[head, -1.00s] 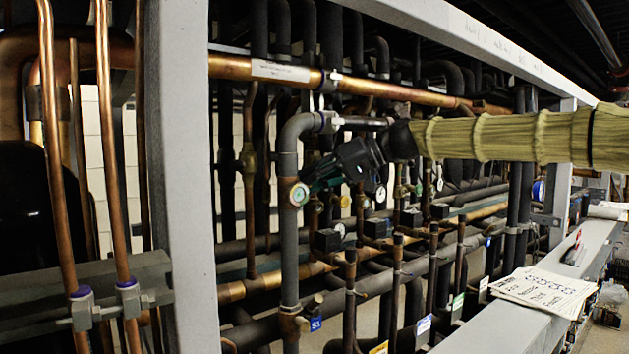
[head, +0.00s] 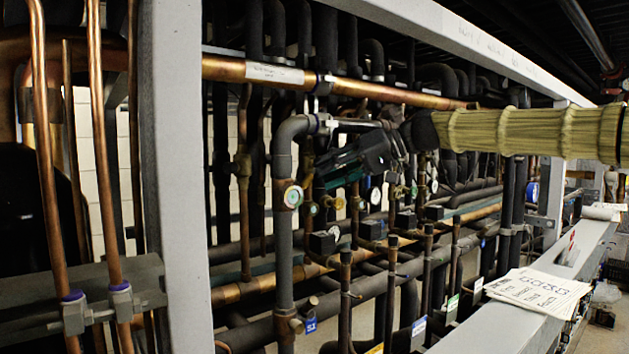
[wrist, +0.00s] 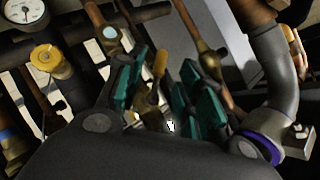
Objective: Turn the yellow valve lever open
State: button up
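The yellow valve lever (wrist: 159,65) shows in the wrist view, standing up from a brass valve body (wrist: 150,105). My gripper (wrist: 165,85) has its teal-padded fingers apart, one on each side of the lever. A gap shows between the lever and the right finger; the left finger is closer, and I cannot tell if it touches. In the head view my gripper (head: 325,172) reaches in among the pipes from the right, just right of a grey elbow pipe (head: 283,240). I cannot make out the lever there.
A yellow knob (wrist: 47,60) and a white gauge (wrist: 23,10) are at the wrist view's upper left. A thick pipe with a purple collar (wrist: 262,143) is close at right. A grey post (head: 185,180) stands left.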

jog(key=shift+v, duration=3)
